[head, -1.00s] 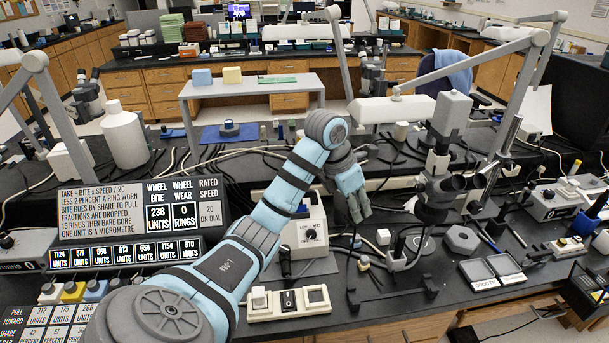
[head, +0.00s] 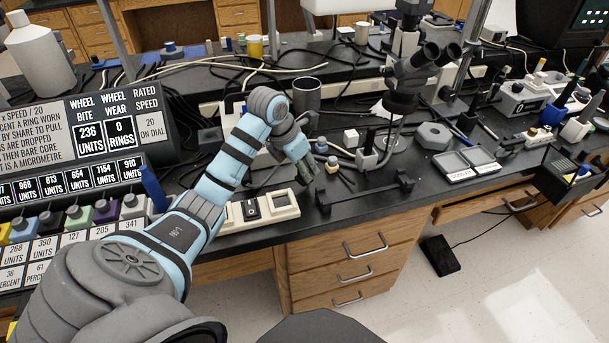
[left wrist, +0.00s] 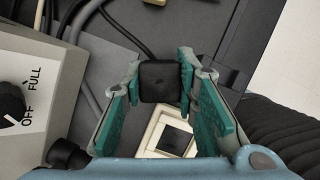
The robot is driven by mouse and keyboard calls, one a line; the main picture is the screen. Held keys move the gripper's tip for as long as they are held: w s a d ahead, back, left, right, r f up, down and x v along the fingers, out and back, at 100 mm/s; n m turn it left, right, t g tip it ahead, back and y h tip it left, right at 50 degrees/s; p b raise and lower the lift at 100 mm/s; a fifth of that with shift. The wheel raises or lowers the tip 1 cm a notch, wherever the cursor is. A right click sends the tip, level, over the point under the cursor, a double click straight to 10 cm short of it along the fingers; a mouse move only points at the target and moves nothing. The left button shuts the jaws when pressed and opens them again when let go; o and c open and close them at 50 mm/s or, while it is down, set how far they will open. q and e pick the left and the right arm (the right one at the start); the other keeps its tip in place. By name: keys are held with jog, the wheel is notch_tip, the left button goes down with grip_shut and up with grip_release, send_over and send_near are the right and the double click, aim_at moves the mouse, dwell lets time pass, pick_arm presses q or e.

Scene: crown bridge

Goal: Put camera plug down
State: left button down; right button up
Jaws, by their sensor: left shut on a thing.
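The camera plug appears as a small black block (left wrist: 160,82) in the left wrist view, between the teal fingers. My left gripper (left wrist: 160,78) is shut on it, with one finger pad on each side. In the head view my left gripper (head: 312,172) points down, low over the black bench, just right of a cream socket strip (head: 284,201). The plug cannot be made out in that view. The socket strip also shows in the left wrist view (left wrist: 152,137), below the plug. Whether the plug touches the bench cannot be told. My right gripper is not in view.
A black bar with end posts (head: 365,193) lies right of the gripper near the bench's front edge. A dial box (left wrist: 40,75) is at left in the wrist view. Cables run across the bench.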

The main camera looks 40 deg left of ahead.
pick_arm(q)
notch_tip(320, 180, down, 2)
jog(key=shift+f, duration=0.1)
jog(key=shift+f, duration=0.1)
jog(key=shift+f+b, duration=0.25)
jog(key=shift+b, duration=0.05)
jog(key=c, duration=1.6)
grip_release()
jog(key=shift+o, duration=0.2)
jog(key=shift+r, duration=0.1)
